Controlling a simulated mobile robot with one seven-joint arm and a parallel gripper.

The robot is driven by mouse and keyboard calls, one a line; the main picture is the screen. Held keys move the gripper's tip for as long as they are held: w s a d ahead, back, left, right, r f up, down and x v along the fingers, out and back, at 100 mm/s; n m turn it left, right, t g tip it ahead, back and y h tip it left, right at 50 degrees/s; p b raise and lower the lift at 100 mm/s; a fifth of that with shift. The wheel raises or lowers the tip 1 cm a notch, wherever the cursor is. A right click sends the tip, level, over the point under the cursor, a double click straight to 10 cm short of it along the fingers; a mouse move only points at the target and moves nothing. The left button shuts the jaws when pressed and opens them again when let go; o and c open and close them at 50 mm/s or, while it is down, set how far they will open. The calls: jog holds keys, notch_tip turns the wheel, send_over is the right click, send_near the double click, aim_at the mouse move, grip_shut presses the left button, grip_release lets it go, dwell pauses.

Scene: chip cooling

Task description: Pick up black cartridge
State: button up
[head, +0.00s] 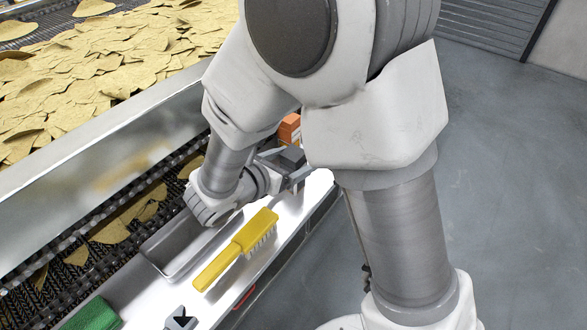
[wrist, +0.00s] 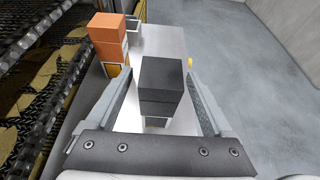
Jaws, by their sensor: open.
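The black cartridge (wrist: 162,82) is a dark box-shaped block with a pale lower part. In the wrist view it stands between the two fingers of my gripper (wrist: 160,100), with a gap visible on each side. My gripper is open and does not visibly touch it. In the head view the dark top of the cartridge (head: 292,156) shows beside my gripper (head: 285,170), partly hidden by my arm. The cartridge stands on a narrow white shelf (head: 283,235).
An orange block (wrist: 109,38) stands just left of and beyond the cartridge. A conveyor (head: 70,270) with chips runs alongside. Open floor (head: 510,200) lies right.

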grip_shut()
dwell(0.3)
